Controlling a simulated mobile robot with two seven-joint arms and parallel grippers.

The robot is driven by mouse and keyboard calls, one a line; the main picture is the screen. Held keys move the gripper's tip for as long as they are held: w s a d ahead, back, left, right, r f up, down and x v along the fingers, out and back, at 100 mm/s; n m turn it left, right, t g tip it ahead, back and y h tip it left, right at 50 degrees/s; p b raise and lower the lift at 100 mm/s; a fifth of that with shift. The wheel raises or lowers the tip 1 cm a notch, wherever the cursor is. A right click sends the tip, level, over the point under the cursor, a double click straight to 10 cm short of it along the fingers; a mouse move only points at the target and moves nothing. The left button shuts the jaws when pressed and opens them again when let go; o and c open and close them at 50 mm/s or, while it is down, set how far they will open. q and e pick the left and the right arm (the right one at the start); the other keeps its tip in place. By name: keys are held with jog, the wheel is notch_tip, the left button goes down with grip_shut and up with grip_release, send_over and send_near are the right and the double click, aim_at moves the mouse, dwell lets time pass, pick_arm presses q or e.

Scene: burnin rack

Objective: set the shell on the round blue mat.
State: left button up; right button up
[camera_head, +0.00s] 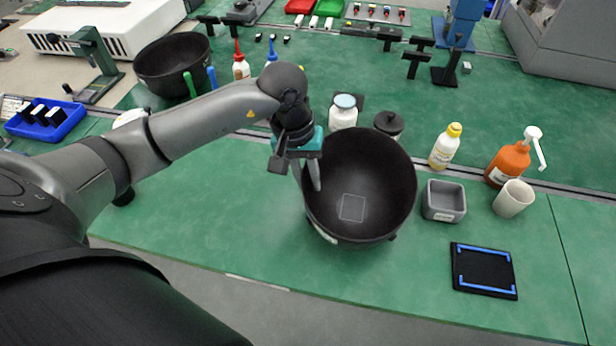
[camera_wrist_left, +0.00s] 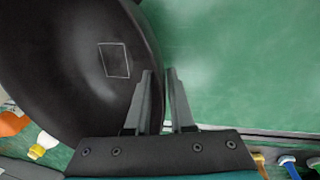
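A large black bowl-shaped shell (camera_head: 375,185), open side up, is at the middle of the green bench. A pale square outline marks its inner bottom. My left gripper (camera_head: 308,186) is at its left rim, one finger inside and one outside. The left wrist view shows the shell (camera_wrist_left: 75,75) with its rim between the close-set fingers (camera_wrist_left: 160,72) of my left gripper, which looks shut on it. I cannot tell whether the shell is clear of the bench. I see no round blue mat. My right gripper is not in view.
Another black bowl (camera_head: 172,66) is at the back left. Bench left of the shell is clear.

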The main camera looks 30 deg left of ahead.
pick_arm(q)
jog(key=shift+o, duration=1)
jog(key=shift+r, duration=0.1)
jog(key=shift+r+p, duration=0.2)
jog(key=shift+p, duration=0.15)
notch_tip(320, 180, up, 12)
jog(key=a, duration=0.2)
jog(key=shift+s+f+p, duration=0.2)
jog(key=shift+s+p, duration=0.15)
jog(key=shift+p, duration=0.05)
jog(key=shift+d, duration=0.1)
